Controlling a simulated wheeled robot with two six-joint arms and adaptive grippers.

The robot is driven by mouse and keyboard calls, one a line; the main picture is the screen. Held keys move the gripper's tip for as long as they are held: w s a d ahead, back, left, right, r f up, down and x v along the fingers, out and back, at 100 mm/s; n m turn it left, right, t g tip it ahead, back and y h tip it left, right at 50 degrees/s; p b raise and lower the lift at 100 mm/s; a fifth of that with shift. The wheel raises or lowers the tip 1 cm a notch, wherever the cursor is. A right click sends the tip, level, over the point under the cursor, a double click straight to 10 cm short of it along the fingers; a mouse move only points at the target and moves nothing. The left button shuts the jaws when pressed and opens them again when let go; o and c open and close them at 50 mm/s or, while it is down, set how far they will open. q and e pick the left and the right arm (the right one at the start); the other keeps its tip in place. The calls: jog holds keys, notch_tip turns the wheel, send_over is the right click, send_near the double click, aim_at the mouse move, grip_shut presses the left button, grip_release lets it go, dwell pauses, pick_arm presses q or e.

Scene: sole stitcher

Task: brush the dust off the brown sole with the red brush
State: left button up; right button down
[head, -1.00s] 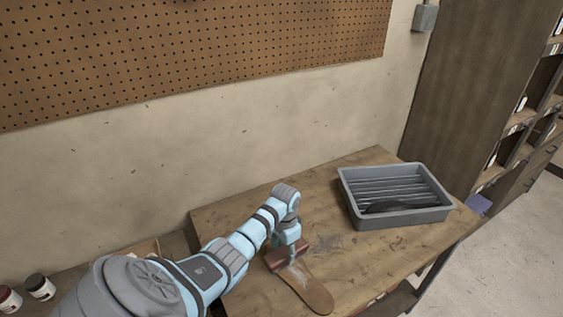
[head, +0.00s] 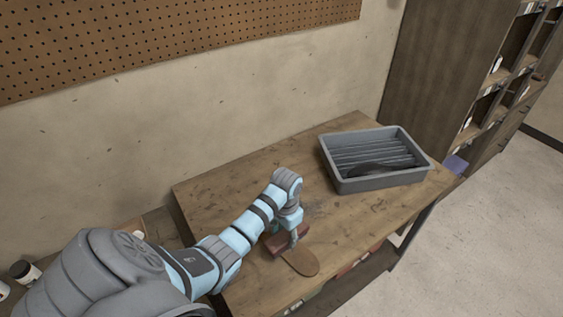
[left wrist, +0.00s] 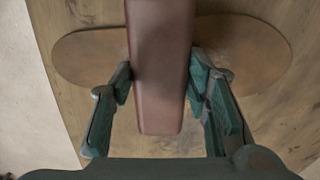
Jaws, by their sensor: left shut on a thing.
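The brown sole (head: 304,263) lies flat on the wooden table. The red brush (head: 280,245), a dark red block, sits over the upper part of the sole. My left gripper (head: 293,238) is shut on the red brush from above. In the left wrist view, the brush (left wrist: 160,100) is between the two fingers (left wrist: 163,82) and crosses the middle of the sole (left wrist: 88,57), which shows on both sides. The visible parts of the sole look plain brown; the part under the brush is hidden. My right gripper is not in view.
A grey ribbed tray (head: 342,183) holding a dark flat piece stands at the table's back right. The table top (head: 235,185) is clear behind the arm. Small jars (head: 25,270) stand at the far left. A shelf unit (head: 495,95) stands beyond the table.

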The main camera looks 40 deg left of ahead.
pick_arm(q)
jog(key=shift+s+d, duration=0.2)
jog(key=shift+d, duration=1.05)
jog(key=shift+w+a, duration=0.15)
jog(key=shift+a, duration=1.05)
jog(key=shift+w+a, duration=0.2)
jog(key=shift+a, duration=0.95)
jog(key=shift+w+a, duration=0.15)
jog(key=shift+a, duration=1.05)
jog(key=shift+w+a, duration=0.2)
jog(key=shift+a, duration=0.95)
jog(key=shift+w+a+b, duration=0.15)
jog(key=shift+a+b, duration=0.15)
jog(key=shift+a, duration=0.5)
jog(key=shift+w+a+b, duration=0.15)
jog(key=shift+a+b, duration=0.15)
jog(key=shift+a, duration=0.45)
jog(key=shift+d+r, duration=0.1)
jog(key=shift+d, duration=0.05)
jog(key=d, duration=0.1)
jog(key=d+p, duration=0.1)
jog(key=shift+s+d, duration=0.3)
jog(key=shift+d, duration=0.05)
jog(key=shift+s+d, duration=0.2)
jog(key=shift+d, duration=1.5)
